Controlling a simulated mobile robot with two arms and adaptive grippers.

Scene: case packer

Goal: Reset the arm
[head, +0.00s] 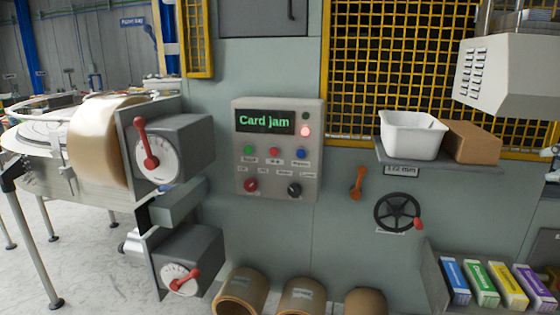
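Neither of my grippers shows in the head view. A grey control panel (277,180) is on the machine front, and its screen (265,121) reads "Card jam" in green. A red lamp (305,131) glows beside the screen. Green (248,150), red (273,152) and blue (301,154) buttons sit below, with a red knob (251,185) and a black knob (294,190) under them. A red lever (147,145) on the upper dial box points up. A red lever (185,281) on the lower dial box is tilted to the right.
An orange handle (357,183) and a black handwheel (397,212) are on the machine front. A shelf above holds a white bin (412,135) and a brown box (471,142). Coloured cartons (481,284) stand lower right. Cardboard tubes (240,290) stand at the bottom. A tape roll (98,140) is left.

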